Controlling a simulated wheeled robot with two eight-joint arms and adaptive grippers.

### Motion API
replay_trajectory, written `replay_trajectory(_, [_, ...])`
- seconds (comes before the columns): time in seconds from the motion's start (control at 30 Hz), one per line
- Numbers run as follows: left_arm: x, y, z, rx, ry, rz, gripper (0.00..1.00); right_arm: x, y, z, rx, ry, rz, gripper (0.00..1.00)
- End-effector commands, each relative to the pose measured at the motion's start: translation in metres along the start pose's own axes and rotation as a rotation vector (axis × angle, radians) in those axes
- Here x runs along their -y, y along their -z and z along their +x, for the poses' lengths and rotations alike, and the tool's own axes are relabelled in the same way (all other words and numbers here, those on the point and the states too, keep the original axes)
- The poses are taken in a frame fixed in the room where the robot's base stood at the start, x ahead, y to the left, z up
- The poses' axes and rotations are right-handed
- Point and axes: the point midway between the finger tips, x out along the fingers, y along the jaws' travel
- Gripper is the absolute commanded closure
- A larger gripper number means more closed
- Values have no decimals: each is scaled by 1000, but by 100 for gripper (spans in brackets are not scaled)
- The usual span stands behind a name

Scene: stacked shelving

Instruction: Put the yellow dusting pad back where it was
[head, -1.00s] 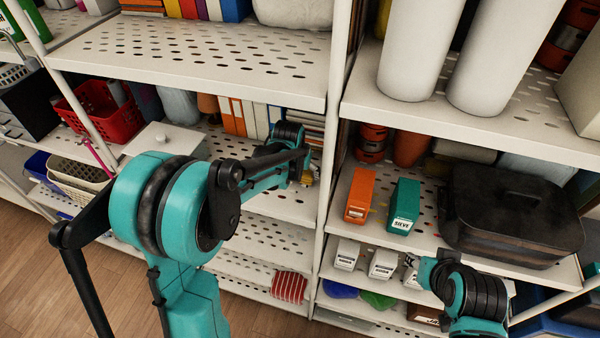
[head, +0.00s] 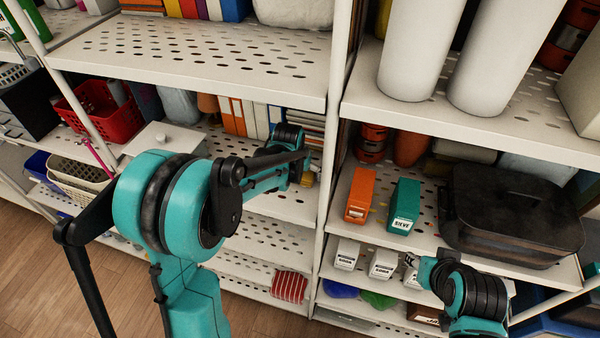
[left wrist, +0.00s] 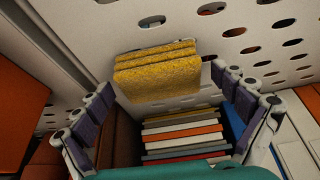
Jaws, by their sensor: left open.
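Yellow dusting pads (left wrist: 158,76) show in the left wrist view as a small stack against the white perforated shelf. A small yellow patch (head: 309,180) beside my left gripper shows in the head view; most of it is hidden by the gripper. My left gripper (left wrist: 168,115) is open, with its dark-padded fingers spread to either side below the stack in the picture. I see no finger closed on a pad. In the head view my left arm covers much of the gripper. My right arm shows at the lower right, but its gripper fingers cannot be made out.
A row of books (left wrist: 185,135) lies close to my left gripper. A shelf post (head: 333,130) stands just right of it in the head view. Orange (head: 360,194) and green (head: 404,205) boxes stand on the right shelf. Bare shelf (head: 265,235) lies below the left gripper.

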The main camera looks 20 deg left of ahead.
Motion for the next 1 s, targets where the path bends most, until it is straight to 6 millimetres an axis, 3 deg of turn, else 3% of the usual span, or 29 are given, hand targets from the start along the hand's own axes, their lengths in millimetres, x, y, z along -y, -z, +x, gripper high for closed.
replay_trajectory(0.2, [0,0,-40,0,0,0,3,0,1,-1,0,0,0,60])
replay_trajectory(0.4, [0,0,-67,0,0,0,3,0,2,-2,0,0,0,60])
replay_trajectory(1.0, [0,-1,-73,0,0,0,3,0,1,-2,0,0,0,60])
